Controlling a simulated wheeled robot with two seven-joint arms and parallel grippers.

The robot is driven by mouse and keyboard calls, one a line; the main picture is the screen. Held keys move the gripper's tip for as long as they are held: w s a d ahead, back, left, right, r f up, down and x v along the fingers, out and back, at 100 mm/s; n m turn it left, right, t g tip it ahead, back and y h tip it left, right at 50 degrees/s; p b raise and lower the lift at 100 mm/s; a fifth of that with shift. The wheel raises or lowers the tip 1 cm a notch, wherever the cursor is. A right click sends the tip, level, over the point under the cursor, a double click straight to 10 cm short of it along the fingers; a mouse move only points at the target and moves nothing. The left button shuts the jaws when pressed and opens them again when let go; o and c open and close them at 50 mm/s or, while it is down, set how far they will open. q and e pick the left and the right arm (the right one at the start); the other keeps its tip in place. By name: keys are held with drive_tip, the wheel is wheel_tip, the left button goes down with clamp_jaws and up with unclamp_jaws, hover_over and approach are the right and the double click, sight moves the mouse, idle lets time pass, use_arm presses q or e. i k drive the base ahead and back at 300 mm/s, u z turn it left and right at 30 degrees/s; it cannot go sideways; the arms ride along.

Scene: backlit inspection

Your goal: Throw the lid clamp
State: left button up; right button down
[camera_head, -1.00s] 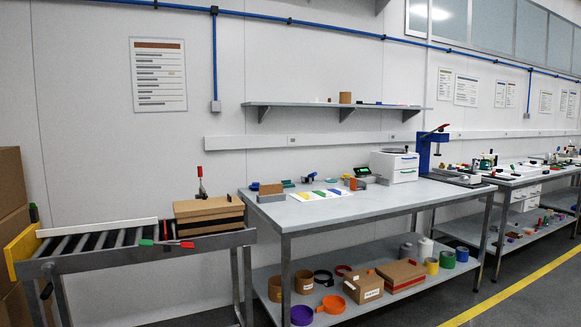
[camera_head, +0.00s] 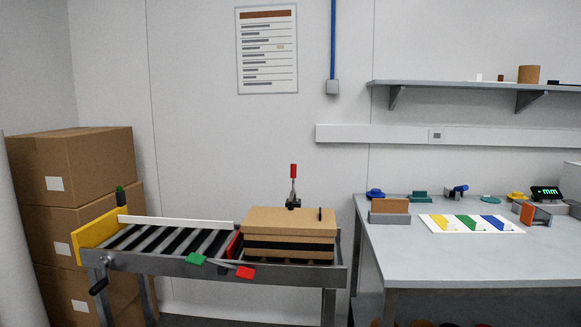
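The lid clamp (camera_head: 293,188) has a red upright handle on a dark base. It stands at the back edge of a brown cardboard box (camera_head: 290,224) with dark bands, and I cannot tell whether it touches the lid. The box sits at the right end of a roller conveyor (camera_head: 190,262). Neither of my grippers shows in the head view.
Stacked cartons (camera_head: 70,160) stand at the left. A grey workbench (camera_head: 430,260) with small items is at the right.

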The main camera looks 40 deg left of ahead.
sight(293, 166)
drive_tip(key=u, duration=0.9)
drive_tip(key=i, duration=1)
drive_tip(key=u, duration=1.05)
